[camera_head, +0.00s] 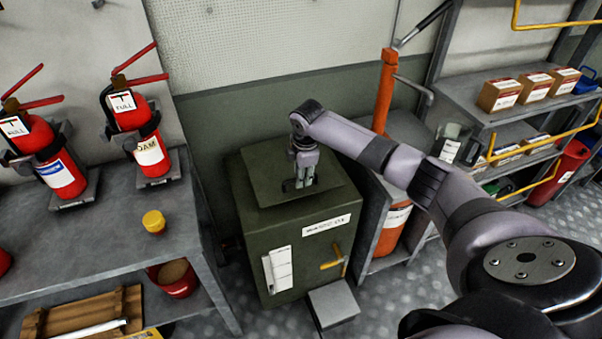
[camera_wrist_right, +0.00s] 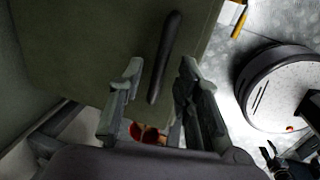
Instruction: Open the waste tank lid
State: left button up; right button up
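The dark green waste tank (camera_head: 300,250) is a box with a white label on its front, in the middle of the head view. Its lid (camera_head: 268,187) lies flat on top and looks closed. My right gripper (camera_head: 298,184) points down over the middle of the lid. A dark bar handle (camera_wrist_right: 165,55) on the green surface lies just beyond the fingertips. In the head view the gripper mostly hides this handle. My left gripper is not in view.
A grey bench (camera_head: 100,225) with red fire extinguishers (camera_head: 140,140) and a yellow-capped item (camera_head: 154,222) stands left of the tank. A shelf with cardboard boxes (camera_head: 500,95) and an orange cylinder (camera_head: 392,228) are to the right. A small grey step (camera_head: 334,303) is in front.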

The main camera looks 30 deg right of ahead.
jog(key=shift+f, duration=0.25)
jog(key=shift+c, duration=0.5)
grip_shut()
